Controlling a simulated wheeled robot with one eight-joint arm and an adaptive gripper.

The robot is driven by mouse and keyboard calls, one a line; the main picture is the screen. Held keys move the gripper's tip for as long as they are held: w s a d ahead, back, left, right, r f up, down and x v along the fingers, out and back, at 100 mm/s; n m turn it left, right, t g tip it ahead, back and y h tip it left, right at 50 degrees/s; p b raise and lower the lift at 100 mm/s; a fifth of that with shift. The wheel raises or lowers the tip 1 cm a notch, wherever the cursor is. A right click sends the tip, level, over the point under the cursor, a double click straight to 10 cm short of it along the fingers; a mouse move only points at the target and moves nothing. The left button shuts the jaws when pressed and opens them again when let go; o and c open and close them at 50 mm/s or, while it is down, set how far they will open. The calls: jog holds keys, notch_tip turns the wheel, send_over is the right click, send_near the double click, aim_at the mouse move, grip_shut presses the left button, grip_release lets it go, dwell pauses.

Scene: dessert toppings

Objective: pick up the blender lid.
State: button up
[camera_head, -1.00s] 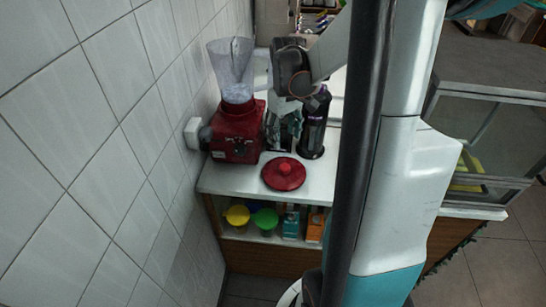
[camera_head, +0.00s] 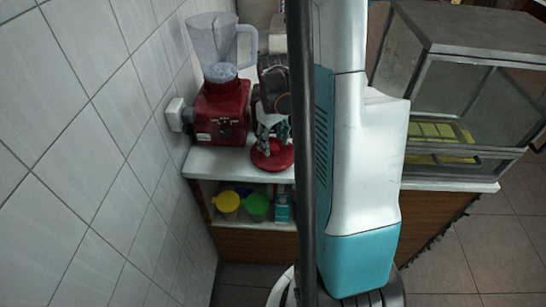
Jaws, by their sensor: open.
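The blender lid (camera_head: 272,159) is a round red disc lying flat on the white counter near its front edge. The red blender base (camera_head: 220,116) with its clear, uncovered jug (camera_head: 214,48) stands just left of it. My gripper (camera_head: 271,140) points down over the lid with its fingers apart, and it hides the lid's middle and knob. I cannot tell whether the fingertips touch the lid.
White tiles and a wall socket (camera_head: 177,114) are close on the left. Yellow (camera_head: 227,202) and green (camera_head: 257,206) bowls sit on the shelf under the counter (camera_head: 215,162). A glass display case (camera_head: 455,95) stands at the right. My arm hides the middle.

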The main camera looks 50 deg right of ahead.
notch_tip(320, 180, down, 2)
jog(key=shift+r, duration=0.1)
jog(key=c, duration=1.2)
